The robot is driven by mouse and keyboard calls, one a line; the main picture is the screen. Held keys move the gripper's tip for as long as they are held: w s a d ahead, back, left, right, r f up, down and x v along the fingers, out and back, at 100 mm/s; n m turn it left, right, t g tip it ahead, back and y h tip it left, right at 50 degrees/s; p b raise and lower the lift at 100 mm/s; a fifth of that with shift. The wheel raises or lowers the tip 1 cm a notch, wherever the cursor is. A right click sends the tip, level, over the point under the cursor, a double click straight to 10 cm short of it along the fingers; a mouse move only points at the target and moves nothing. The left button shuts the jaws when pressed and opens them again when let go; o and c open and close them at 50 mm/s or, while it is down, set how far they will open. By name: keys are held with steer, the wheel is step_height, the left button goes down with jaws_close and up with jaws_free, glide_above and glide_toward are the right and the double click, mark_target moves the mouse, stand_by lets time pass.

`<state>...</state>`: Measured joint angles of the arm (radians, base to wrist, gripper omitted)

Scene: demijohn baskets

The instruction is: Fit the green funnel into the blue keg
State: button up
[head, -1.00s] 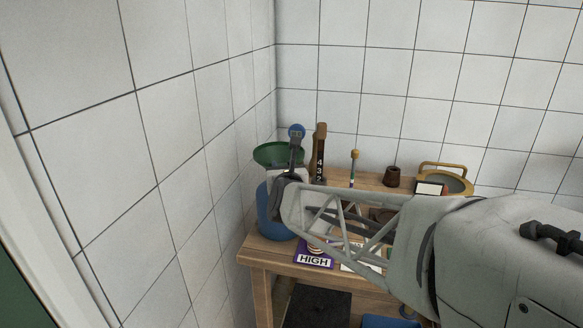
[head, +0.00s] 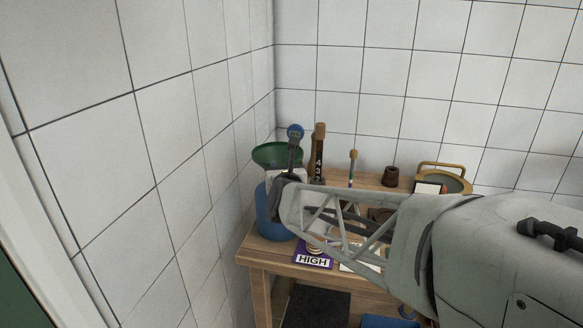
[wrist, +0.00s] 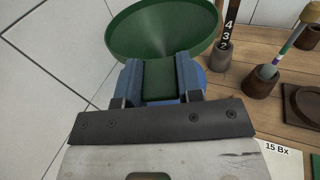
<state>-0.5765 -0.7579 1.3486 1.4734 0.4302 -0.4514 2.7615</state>
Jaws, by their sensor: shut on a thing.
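The green funnel (head: 270,154) is held at the left end of the table, wide mouth up, over the blue keg (head: 266,216). My gripper (wrist: 160,82) is shut on the green funnel, with its two blue fingers on either side of a green part below the bowl. The funnel's bowl (wrist: 165,28) fills the top of the wrist view. A bit of the blue keg (wrist: 200,76) shows beside the right finger. The funnel's lower end and the keg's mouth are hidden, so I cannot tell whether the spout is inside the keg.
A second holder with a striped stick (wrist: 262,80), a brown cup (head: 391,177) and a yellow-handled basin (head: 444,180) stand farther right. The tiled wall is close on the left.

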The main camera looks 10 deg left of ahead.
steer(key=shift+f, duration=0.35)
stand_by(0.4)
steer(key=o, duration=1.1)
steer(key=shift+c, duration=0.2)
steer(key=shift+s, duration=0.1)
steer(key=v, duration=0.7)
steer(key=shift+s, duration=0.3)
steer(key=shift+d, duration=0.1)
steer(key=shift+d+r, duration=0.1)
